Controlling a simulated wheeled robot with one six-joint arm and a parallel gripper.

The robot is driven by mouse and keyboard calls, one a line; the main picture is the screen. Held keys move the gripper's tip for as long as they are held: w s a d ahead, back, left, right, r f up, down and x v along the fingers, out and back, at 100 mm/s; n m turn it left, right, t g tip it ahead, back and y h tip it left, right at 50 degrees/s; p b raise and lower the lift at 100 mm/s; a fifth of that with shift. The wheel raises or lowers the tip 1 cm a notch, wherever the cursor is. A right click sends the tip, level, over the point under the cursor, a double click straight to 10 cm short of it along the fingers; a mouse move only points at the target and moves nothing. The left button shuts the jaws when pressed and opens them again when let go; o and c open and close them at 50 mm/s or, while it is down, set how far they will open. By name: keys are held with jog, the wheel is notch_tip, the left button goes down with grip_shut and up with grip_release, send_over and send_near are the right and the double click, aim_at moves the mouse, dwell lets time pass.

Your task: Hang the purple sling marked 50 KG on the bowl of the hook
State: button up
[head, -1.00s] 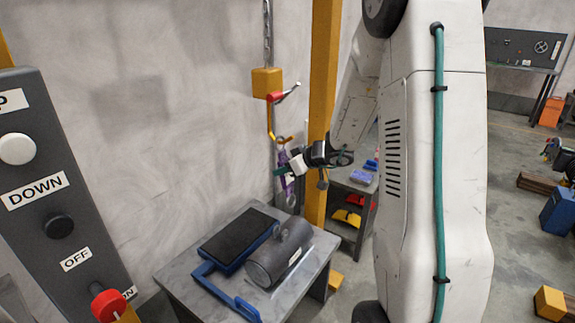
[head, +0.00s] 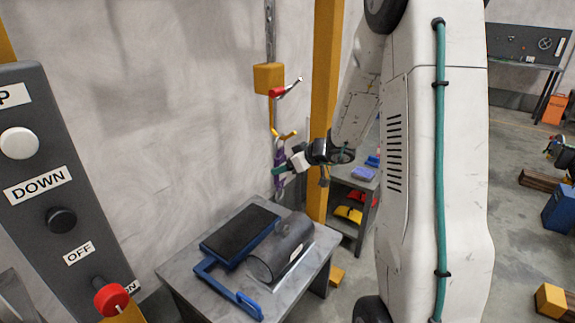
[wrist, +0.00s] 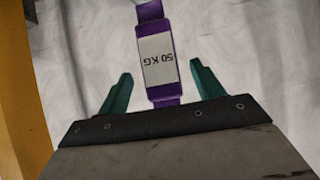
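The purple sling (head: 280,157) hangs upright just below the yellow hook (head: 285,135) in the head view. Its top meets the hook, but I cannot tell exactly how it sits on the bowl. In the wrist view the sling (wrist: 153,12) runs between my fingers, with its white 50 KG label upside down. My gripper (wrist: 161,88) has its two green fingers spread apart, with a gap on each side of the sling. In the head view my gripper (head: 279,170) is at the sling, below the hook; the sling's lower part is partly hidden there.
A yellow hoist block (head: 268,77) with a red-and-grey lever hangs above the hook. A yellow post (head: 324,100) stands close on the right. Below is a grey table (head: 180,270) with a dark barrel (head: 280,250) and a blue-framed scale (head: 238,238). A control panel (head: 50,150) fills the left.

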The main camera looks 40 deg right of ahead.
jog(key=v, duration=0.7)
jog(key=shift+s+r, duration=0.25)
jog(key=shift+s, duration=0.05)
jog(key=shift+d, duration=0.1)
jog(key=s+a+r+m+g+y, duration=0.3)
jog(key=s+a+m+g, duration=0.4)
jog(key=s+a, duration=0.85)
jog(key=s+a+r+n+g+h, duration=0.1)
jog(key=s+a+r+h, duration=0.1)
jog(key=s, duration=0.5)
jog(key=s+a+r+n+g+h, duration=0.1)
jog(key=s+a+r+n+h, duration=0.1)
jog(key=s, duration=0.5)
notch_tip(320, 180, up, 3)
jog(key=a+h, duration=0.1)
jog(key=h, duration=0.1)
jog(key=shift+s+h, duration=0.2)
jog(key=shift+h, duration=0.2)
